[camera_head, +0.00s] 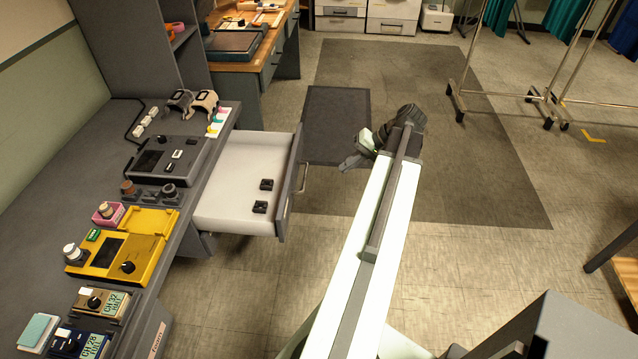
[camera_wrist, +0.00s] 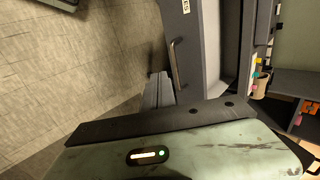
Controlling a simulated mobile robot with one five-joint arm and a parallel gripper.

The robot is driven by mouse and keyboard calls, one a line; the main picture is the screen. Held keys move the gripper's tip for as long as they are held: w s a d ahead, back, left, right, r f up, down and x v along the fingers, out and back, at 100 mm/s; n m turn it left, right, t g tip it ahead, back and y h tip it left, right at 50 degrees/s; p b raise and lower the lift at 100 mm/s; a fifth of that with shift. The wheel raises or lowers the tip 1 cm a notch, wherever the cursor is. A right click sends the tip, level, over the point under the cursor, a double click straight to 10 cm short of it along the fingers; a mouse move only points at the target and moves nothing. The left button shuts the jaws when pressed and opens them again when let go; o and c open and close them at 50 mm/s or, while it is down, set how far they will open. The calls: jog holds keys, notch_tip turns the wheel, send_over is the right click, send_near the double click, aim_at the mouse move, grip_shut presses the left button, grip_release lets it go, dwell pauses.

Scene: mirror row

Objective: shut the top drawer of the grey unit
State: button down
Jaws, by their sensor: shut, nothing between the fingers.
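The top drawer of the grey unit stands pulled open in the head view, with a pale inside (camera_head: 235,205) and a grey front panel (camera_head: 289,190). Its bar handle (camera_head: 303,178) faces right. In the wrist view the front (camera_wrist: 192,50) and handle (camera_wrist: 174,62) also show, turned sideways. My gripper (camera_head: 347,164) is shut and empty, out in front of the drawer front, to the right of the handle and apart from it in the head view. In the wrist view the gripper (camera_wrist: 159,88) appears close below the handle; the exact gap cannot be told.
Two small black items (camera_head: 260,207) lie in the drawer. The unit's worktop (camera_head: 60,190) carries a yellow device (camera_head: 122,247), a grey device (camera_head: 165,160) and several small items. Wheeled racks (camera_head: 455,90) stand at the back right. Floor in front of the drawer is open.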

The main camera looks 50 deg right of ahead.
jog(key=w+a+r+b+x, duration=0.1)
jog(key=b+x, duration=0.6)
jog(key=x, duration=0.6)
jog(key=shift+w+r+b, duration=0.25)
jog(key=shift+r+b, duration=0.05)
jog(key=shift+b, duration=0.1)
